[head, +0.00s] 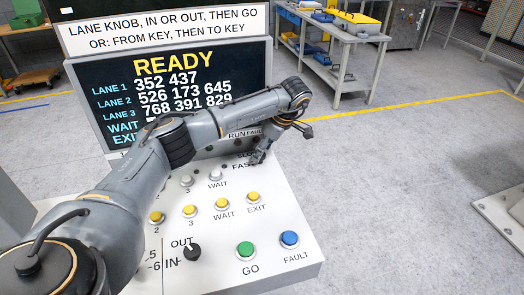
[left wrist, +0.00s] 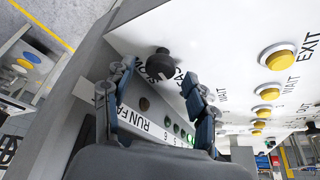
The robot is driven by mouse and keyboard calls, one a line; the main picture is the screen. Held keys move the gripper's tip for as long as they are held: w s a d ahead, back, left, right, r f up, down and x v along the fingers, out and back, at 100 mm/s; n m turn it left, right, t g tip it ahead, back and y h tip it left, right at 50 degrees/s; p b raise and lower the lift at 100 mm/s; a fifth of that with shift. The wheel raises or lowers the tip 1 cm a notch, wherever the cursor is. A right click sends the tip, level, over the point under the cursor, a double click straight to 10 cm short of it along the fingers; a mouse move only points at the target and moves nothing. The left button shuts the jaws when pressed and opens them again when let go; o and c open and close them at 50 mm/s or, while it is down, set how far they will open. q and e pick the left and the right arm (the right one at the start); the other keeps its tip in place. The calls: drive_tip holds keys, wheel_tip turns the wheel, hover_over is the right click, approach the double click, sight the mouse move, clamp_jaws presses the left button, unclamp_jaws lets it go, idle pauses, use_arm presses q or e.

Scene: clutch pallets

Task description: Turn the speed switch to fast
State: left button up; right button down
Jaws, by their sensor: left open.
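My left arm crosses the white sloping control panel (head: 295,262) in the head view. Its left gripper (head: 261,151) is down at the panel's upper right, by the partly covered FAST lettering. The gripper's two fingers (left wrist: 154,78) are open and spread, one to each side of the knob, which shows just beyond the fingertips. I cannot tell whether they touch it. Lettering beside the knob is partly hidden by the fingers. My right gripper is not in view.
Yellow buttons (head: 222,204), a green GO button (head: 245,250), a blue FAULT button (head: 289,239) and a black IN/OUT knob (head: 192,252) are on the panel. A screen (head: 180,85) reading READY stands behind. Open floor lies to the right.

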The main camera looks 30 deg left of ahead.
use_arm(q)
drive_tip(key=v, duration=1.1)
